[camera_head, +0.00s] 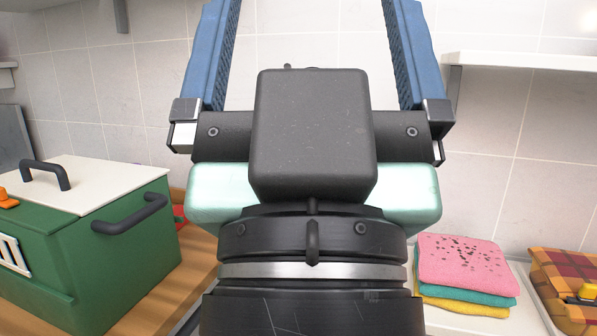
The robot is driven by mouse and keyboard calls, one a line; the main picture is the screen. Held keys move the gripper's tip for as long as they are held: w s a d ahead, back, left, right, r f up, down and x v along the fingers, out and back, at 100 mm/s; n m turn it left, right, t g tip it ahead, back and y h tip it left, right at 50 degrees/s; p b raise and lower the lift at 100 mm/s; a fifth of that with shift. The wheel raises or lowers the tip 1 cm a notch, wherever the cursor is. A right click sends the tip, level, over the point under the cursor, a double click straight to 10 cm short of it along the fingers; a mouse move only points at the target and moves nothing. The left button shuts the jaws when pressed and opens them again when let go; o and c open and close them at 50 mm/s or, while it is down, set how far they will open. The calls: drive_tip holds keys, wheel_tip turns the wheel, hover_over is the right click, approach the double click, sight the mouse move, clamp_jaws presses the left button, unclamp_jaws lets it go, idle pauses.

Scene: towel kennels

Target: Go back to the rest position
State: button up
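My gripper (312,60) fills the middle of the head view, pointing up and away from me. Its two blue fingers stand wide apart at the top, and their tips run out of the frame. Only the tiled wall shows between them, and I see nothing held. The black gripper body and wrist hide much of the counter behind. No other object is named by the task.
A green box (100,255) with a white lid and black handles stands on a wooden surface at left. Folded towels (462,268), pink, teal and yellow, lie stacked at right. Beside them is a plaid box (567,280). A white shelf (530,61) juts from the right wall.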

wheel_tip(320, 180, up, 22)
drive_tip(key=y+p, duration=0.1)
drive_tip(key=p, duration=1.9)
drive_tip(key=shift+w+a+r+p, duration=0.2)
drive_tip(key=shift+w+a+p, duration=0.1)
drive_tip(key=shift+a, duration=0.1)
drive_tip(key=shift+f, duration=0.15)
